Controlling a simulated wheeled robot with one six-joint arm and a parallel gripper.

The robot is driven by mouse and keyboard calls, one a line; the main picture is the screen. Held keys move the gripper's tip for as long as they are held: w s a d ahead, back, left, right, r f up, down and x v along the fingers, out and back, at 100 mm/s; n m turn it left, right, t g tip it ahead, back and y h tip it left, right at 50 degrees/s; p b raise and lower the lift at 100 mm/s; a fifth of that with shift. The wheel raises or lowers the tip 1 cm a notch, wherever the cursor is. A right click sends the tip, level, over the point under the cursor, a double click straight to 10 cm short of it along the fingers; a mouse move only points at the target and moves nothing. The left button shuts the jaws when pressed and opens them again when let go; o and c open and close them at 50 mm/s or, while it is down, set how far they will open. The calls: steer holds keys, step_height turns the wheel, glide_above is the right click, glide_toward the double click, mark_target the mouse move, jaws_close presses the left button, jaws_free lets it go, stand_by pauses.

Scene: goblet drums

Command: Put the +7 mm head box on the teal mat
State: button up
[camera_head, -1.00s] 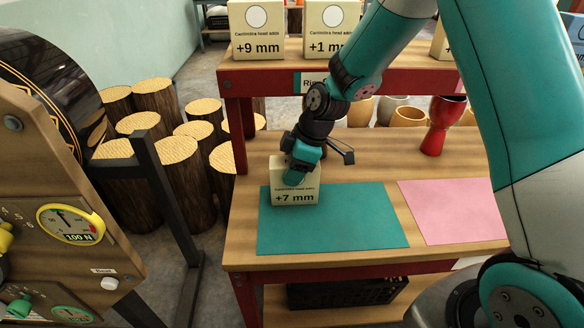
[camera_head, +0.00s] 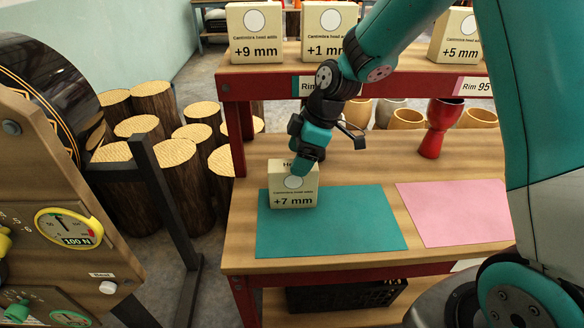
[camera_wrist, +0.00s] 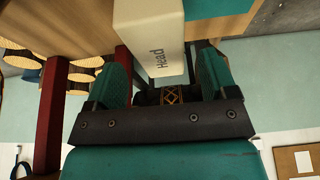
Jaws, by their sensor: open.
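The cream +7 mm head box (camera_head: 292,187) stands upright on the far left corner area of the teal mat (camera_head: 335,232). My gripper (camera_head: 304,165) is just above and at the top of the box, with its jaws open. In the wrist view the box (camera_wrist: 150,40) shows its "Head" face beyond and between the two teal fingers (camera_wrist: 162,80), with its near edge close to the fingertips. Whether a finger still touches the box cannot be told.
A pink mat (camera_head: 455,212) lies to the right on the bench. The +9 mm (camera_head: 256,35), +1 mm (camera_head: 328,35) and +5 mm (camera_head: 455,38) boxes stand on the raised shelf. Log stools are at left.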

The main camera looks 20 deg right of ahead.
steer(key=v, duration=0.6)
steer(key=shift+d, duration=0.1)
steer(key=shift+s+r, duration=0.15)
steer(key=shift+r, duration=0.25)
steer(key=s+a+r+m, duration=0.2)
steer(key=s, duration=0.6)
steer(key=s+a+r+m+g, duration=0.1)
steer(key=s+a+r+m, duration=0.1)
steer(key=s, duration=0.6)
steer(key=s+a+r+m, duration=0.2)
steer(key=s+a+m, duration=0.1)
steer(key=s, duration=0.5)
steer(key=shift+s+a+r, duration=0.4)
steer(key=shift+a, duration=0.3)
